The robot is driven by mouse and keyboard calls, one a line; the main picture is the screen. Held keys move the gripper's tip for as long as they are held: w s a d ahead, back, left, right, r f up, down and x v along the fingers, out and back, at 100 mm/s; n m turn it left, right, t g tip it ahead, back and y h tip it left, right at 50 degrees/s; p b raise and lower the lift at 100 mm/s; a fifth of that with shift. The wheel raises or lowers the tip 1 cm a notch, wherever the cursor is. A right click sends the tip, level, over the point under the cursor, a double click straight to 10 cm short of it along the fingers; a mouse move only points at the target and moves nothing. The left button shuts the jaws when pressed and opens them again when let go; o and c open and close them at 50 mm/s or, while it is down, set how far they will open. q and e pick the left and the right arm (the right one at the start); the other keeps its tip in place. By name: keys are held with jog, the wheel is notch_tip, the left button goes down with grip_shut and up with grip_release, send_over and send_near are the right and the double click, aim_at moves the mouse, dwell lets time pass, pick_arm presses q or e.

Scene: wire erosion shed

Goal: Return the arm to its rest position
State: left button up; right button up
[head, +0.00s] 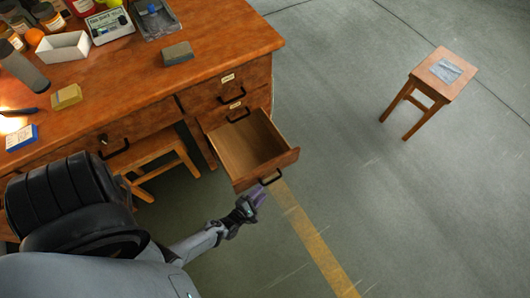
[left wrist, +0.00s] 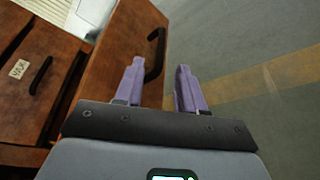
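My left gripper (head: 258,194) is just in front of the open desk drawer. In the left wrist view its two purple fingers (left wrist: 160,75) are spread apart with nothing gripped between them. The black handle (head: 270,178) of the open drawer is just beyond the fingertips. In the left wrist view this handle (left wrist: 156,55) shows between the fingers, nearer the left one; I cannot tell how far it lies beyond them. The drawer (head: 240,150) is pulled out and looks empty. My right gripper is not in view.
The wooden desk (head: 225,40) carries a white box (head: 64,47), a grey block (head: 177,53), a yellow block (head: 67,96) and several jars. A stool (head: 157,150) is under the desk. Another stool (head: 450,88) stands at the right. The floor between is free.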

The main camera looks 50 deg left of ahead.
pick_arm(q)
jog(key=shift+s+d+r, duration=0.15)
jog(key=shift+s+r, duration=0.05)
jog(key=shift+s, duration=0.4)
